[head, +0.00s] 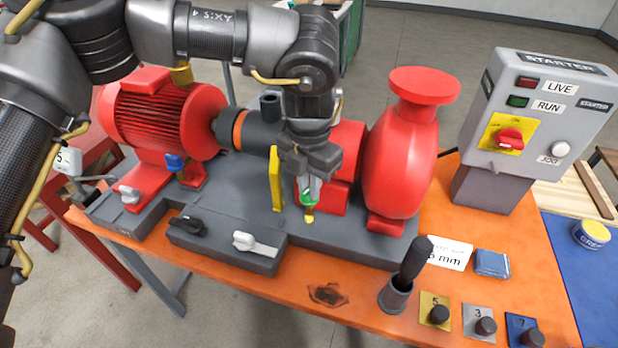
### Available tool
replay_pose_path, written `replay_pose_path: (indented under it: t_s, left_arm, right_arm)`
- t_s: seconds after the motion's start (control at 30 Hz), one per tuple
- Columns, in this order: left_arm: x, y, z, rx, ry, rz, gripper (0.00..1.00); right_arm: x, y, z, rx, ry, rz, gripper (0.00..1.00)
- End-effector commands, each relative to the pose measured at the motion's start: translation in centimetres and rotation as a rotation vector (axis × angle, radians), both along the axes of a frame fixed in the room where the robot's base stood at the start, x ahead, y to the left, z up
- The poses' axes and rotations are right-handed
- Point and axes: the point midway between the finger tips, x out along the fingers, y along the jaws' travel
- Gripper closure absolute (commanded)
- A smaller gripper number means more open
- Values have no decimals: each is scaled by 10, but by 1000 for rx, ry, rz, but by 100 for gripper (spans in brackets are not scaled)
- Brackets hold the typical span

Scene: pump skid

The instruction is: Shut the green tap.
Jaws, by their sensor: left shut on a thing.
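The green tap (309,191) sits low on the front of the red pump, just above a small yellow part (309,216). My left gripper (308,178) reaches down from above and is shut on the green tap. The fingers hide much of the tap, so how far it is turned is hard to tell. My right gripper is not in view.
The red pump (405,150) stands close right of the gripper; a yellow plate (276,180) stands close left. A red motor (160,115), a blue tap (174,162) and a grey starter box (535,110) are farther out. A black-handled tool (414,260) stands at the front.

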Motion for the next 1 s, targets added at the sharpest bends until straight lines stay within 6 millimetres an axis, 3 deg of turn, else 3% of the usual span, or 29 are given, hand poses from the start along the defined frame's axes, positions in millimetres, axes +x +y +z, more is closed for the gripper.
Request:
replay_pose_path:
  t_s: [0.3,1.0]
  left_arm:
    - [0,0,3,-3,-2,-300,100]
    - [1,0,1,-2,-2,-951,100]
  right_arm:
    - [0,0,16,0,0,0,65]
    - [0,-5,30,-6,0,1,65]
